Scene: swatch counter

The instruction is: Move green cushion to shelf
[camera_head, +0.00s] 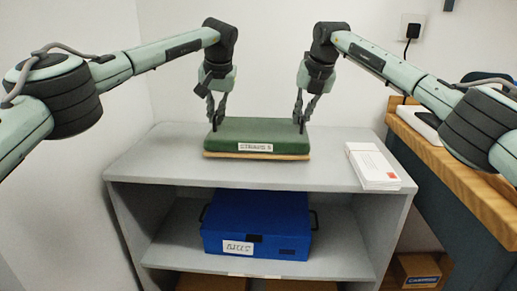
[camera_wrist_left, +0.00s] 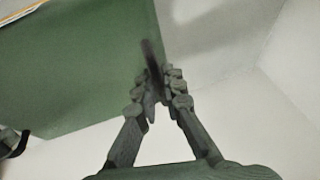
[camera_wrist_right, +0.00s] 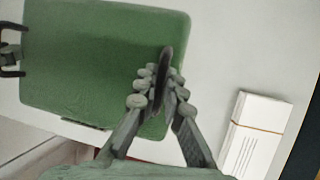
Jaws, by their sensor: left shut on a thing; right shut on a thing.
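The green cushion (camera_head: 256,133) lies flat on the grey shelf unit's top (camera_head: 180,165), with a white label on its front and a tan edge below. It also shows in the left wrist view (camera_wrist_left: 70,70) and the right wrist view (camera_wrist_right: 95,60). My left gripper (camera_head: 214,127) is shut on a dark loop at the cushion's left end; the loop shows between its fingers (camera_wrist_left: 153,90). My right gripper (camera_head: 301,127) is shut on a similar dark loop at the right end (camera_wrist_right: 163,90). Whether the cushion touches the top all along its underside cannot be told.
A stack of white envelopes (camera_head: 372,165) lies on the top, right of the cushion. A labelled blue box (camera_head: 256,222) stands on the shelf below. A wooden counter (camera_head: 440,155) is at the right, with a cardboard box (camera_head: 417,270) under it. The top's left part is clear.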

